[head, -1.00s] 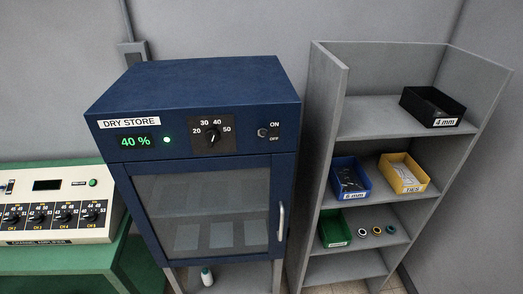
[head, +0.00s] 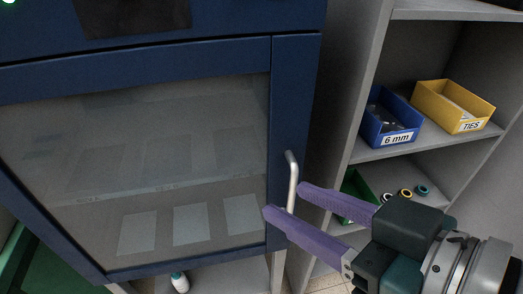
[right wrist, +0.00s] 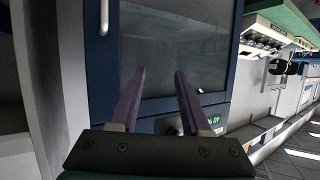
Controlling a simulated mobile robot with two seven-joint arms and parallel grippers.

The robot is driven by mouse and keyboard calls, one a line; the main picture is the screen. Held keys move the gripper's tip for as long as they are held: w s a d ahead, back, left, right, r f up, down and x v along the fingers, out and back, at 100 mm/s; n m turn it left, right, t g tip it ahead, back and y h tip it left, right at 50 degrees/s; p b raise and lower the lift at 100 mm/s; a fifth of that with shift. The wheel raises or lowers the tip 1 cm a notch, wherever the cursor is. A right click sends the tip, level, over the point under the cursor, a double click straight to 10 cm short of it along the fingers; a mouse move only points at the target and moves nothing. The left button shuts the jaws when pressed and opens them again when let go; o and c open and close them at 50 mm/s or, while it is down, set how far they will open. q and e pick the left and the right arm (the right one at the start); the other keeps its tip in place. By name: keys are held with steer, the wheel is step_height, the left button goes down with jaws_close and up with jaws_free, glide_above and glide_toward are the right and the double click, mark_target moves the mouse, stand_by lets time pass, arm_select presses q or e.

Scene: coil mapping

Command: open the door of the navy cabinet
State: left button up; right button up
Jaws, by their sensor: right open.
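The navy cabinet (head: 230,22) fills the left of the head view. Its glass-fronted door (head: 150,135) sits flush in the frame, closed. A vertical metal handle (head: 293,172) is on the door's right edge. My right gripper (head: 285,201) is open and empty, its purple fingers pointing at the door. In the head view its fingertips overlap the handle's lower end. In the right wrist view the handle (right wrist: 104,18) is at the upper left, beyond and outside the fingers (right wrist: 158,75), so it is not between them. My left gripper is not in view.
A grey shelf unit (head: 350,100) stands close to the right of the cabinet. It holds a blue 6 mm bin (head: 390,118), a yellow ties bin (head: 452,106), a green bin and several small rings. A small white bottle (head: 180,282) is below the cabinet.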

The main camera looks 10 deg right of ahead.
step_height(320, 180, down, 9)
steer(key=w+d+m+t+b, duration=0.1)
steer(key=w+d+t+b, duration=0.15)
steer(key=b, duration=0.45)
steer(key=m+t+h+b, duration=0.2)
steer(key=t+h+b, duration=0.1)
steer(key=b, duration=0.4)
glide_toward(294, 195)
steer(key=w, duration=0.1)
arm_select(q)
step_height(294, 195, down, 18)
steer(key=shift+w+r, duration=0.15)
arm_select(e)
steer(key=x, duration=0.9)
steer(key=shift+w+a, duration=0.2)
steer(key=shift+w, duration=0.15)
steer(key=shift+c, duration=0.3)
steer(key=c, duration=0.6)
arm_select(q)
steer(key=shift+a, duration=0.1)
arm_select(e)
jaws_close()
